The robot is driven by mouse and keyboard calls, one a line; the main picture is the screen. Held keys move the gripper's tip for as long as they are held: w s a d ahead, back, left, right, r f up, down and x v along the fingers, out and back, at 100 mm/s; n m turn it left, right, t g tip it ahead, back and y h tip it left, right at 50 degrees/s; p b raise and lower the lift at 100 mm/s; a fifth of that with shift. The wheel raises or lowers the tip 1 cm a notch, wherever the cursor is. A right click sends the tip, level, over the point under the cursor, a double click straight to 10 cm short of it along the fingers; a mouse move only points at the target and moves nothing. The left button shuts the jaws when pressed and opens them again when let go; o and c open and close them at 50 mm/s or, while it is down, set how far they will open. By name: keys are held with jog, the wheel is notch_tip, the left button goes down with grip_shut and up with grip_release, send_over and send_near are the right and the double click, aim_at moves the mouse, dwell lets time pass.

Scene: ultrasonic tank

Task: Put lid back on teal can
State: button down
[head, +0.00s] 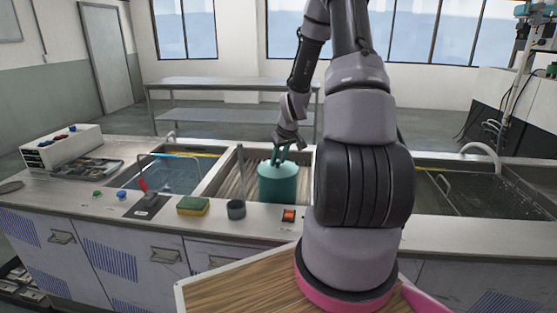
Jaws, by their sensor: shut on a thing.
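The teal can (278,186) stands upright in the wood-lined middle bay of the counter, a little left of centre in the head view. My gripper (283,150) points down right over the can. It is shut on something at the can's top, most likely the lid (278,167). Slim teal parts show between the gripper and the top of the can. At this size I cannot tell the lid's edge from the can's rim, nor whether the lid sits flush.
A water-filled tank (165,176) lies left, and a tank with a mesh basket (480,190) lies right. My arm hides the counter right of the can.

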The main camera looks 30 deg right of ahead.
grip_release()
dwell(0.5)
jog(key=shift+r, duration=3.5)
grip_shut()
